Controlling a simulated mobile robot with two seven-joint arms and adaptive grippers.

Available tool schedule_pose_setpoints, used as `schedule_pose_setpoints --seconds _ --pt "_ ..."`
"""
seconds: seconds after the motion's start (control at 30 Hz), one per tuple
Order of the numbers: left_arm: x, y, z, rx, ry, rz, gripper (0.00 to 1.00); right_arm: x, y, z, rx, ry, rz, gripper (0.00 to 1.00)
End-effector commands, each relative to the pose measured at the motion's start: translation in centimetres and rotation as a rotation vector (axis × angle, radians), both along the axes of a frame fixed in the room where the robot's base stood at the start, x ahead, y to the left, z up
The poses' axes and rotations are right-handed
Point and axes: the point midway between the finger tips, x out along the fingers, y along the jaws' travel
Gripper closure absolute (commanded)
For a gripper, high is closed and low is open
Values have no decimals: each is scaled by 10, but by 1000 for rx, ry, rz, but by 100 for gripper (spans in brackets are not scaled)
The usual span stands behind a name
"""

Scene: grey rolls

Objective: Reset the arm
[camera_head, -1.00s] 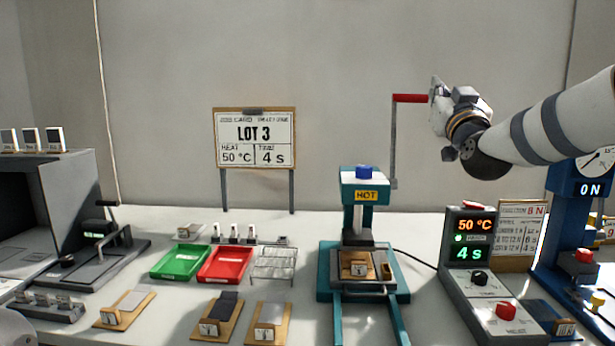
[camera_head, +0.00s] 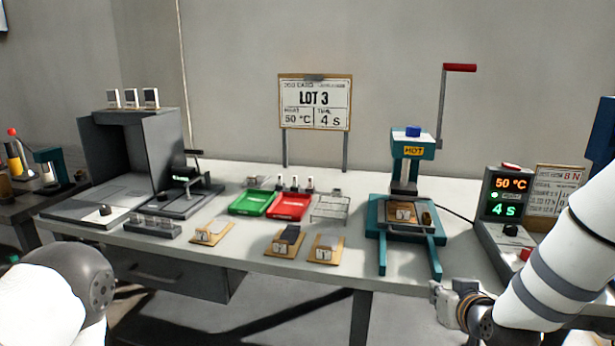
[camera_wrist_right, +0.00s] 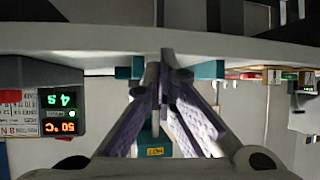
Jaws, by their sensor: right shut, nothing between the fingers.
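My right arm (camera_head: 560,262) comes in from the right in the head view, and its gripper (camera_head: 440,292) is low, in front of the bench's front edge and below the teal press (camera_head: 410,152). In the right wrist view the fingers (camera_wrist_right: 163,85) are together and hold nothing. The press's red-handled lever (camera_head: 460,68) stands up, apart from the gripper. My left arm (camera_head: 60,290) shows only in part at the lower left; its gripper is out of view.
The control box (camera_head: 497,200) reads 50 °C and 4 s, close to my right arm. Green (camera_head: 254,203) and red (camera_head: 289,206) trays and several sample boards lie on the bench (camera_head: 345,275). A LOT 3 card (camera_head: 314,103) stands behind. The floor before the bench is open.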

Motion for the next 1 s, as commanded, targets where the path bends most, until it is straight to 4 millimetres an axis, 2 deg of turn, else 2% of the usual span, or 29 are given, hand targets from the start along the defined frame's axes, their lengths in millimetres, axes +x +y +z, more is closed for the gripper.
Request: schedule_pose_setpoints --seconds 0.03,0.07,0.1,0.17,0.2,0.23,0.27,0.3,0.4,0.5,0.6,0.67,1.0 --pt "0 0 0 0 0 0 60 -31 7 -39 7 106 10 100" --pt "0 0 0 0 0 0 60 -52 11 -60 14 171 14 100" --pt "0 0 0 0 -1 0 60 -81 17 -87 22 257 18 100" --pt "0 0 0 0 -1 0 60 -129 23 -123 32 389 22 100" --pt "0 0 0 0 -1 0 60 -164 27 -144 37 480 24 100" --pt "0 0 0 0 -1 0 60 -191 30 -157 40 547 23 100" --pt "0 0 0 0 -1 0 60 -218 32 -169 45 615 21 100" --pt "0 0 0 0 -1 0 60 -255 34 -182 48 706 20 100" --pt "0 0 0 0 -1 0 60 -340 37 -198 50 908 13 100" --pt "0 0 0 0 -1 0 60 -403 38 -200 49 1060 2 100" --pt "0 0 0 0 -1 0 60 -438 38 -197 47 1143 -5 100" --pt "0 0 0 0 -1 0 60 -447 38 -196 46 1166 -7 100" --pt "0 0 0 0 -1 0 60 -448 38 -196 47 1169 -8 100"
